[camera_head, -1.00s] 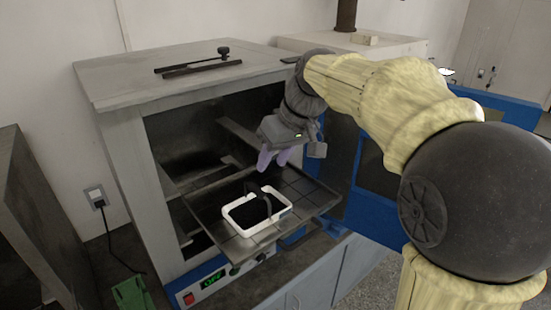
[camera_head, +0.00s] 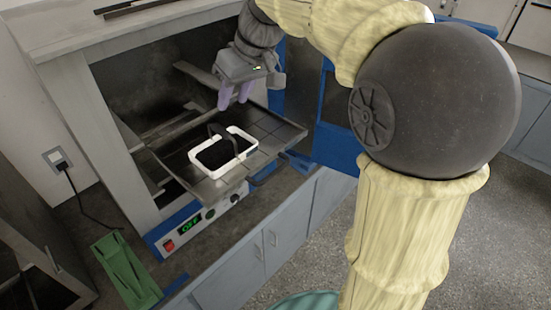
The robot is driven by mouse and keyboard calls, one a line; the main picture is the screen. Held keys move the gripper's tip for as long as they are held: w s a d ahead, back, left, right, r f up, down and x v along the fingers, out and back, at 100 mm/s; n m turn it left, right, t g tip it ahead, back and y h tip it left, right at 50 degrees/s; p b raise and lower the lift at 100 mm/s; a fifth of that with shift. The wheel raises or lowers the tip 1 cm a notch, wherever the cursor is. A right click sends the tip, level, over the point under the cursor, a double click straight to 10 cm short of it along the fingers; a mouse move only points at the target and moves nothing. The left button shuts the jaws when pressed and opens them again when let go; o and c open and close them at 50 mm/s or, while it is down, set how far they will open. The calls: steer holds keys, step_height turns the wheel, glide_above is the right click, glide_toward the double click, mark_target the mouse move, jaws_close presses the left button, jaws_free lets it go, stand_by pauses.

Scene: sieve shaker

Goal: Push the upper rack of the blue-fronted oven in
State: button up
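The blue-fronted oven (camera_head: 110,120) stands open, with its blue door (camera_head: 338,148) swung out to the right. Its upper rack (camera_head: 275,142), a dark grid-lined tray, sticks out of the opening towards the front. A white basket (camera_head: 196,176) with a dark handle and dark contents sits on the rack. My gripper (camera_head: 236,98), with two purple fingers pointing down, is above the back right part of the rack, behind the basket. The fingers look close together with nothing seen between them; how far apart they are is unclear.
A control panel (camera_head: 187,232) with a green display and red switch is below the rack. A green object (camera_head: 125,270) lies on the counter at left. A grey cabinet (camera_head: 285,235) stands below. Open floor (camera_head: 300,255) lies to the right.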

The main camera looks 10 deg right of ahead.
steer(key=shift+d+f, duration=0.15)
steer(key=c, duration=0.3)
steer(key=d+f+m+b, duration=0.2)
steer(key=d, duration=0.2)
steer(key=d+f+m+t+b, duration=0.1)
steer(key=d+f+m+b, duration=0.1)
steer(key=d+m+b, duration=0.1)
steer(key=s+d+f+m+y+b, duration=0.1)
steer(key=d+f+m+b, duration=0.1)
steer(key=d, duration=0.3)
steer(key=shift+s+m, duration=0.1)
steer(key=shift+m, duration=0.2)
jaws_close()
steer(key=s+d+f+m+t+b, duration=0.2)
steer(key=d+m+b, duration=0.1)
steer(key=d+m, duration=0.2)
steer(key=s+d+f+m+t+b, duration=0.2)
steer(key=s+d+m+b, duration=0.1)
steer(key=d, duration=0.5)
steer(key=shift+d+f+m+b, duration=0.15)
steer(key=shift+f+m+b, duration=0.1)
steer(key=shift+m+b, duration=0.6)
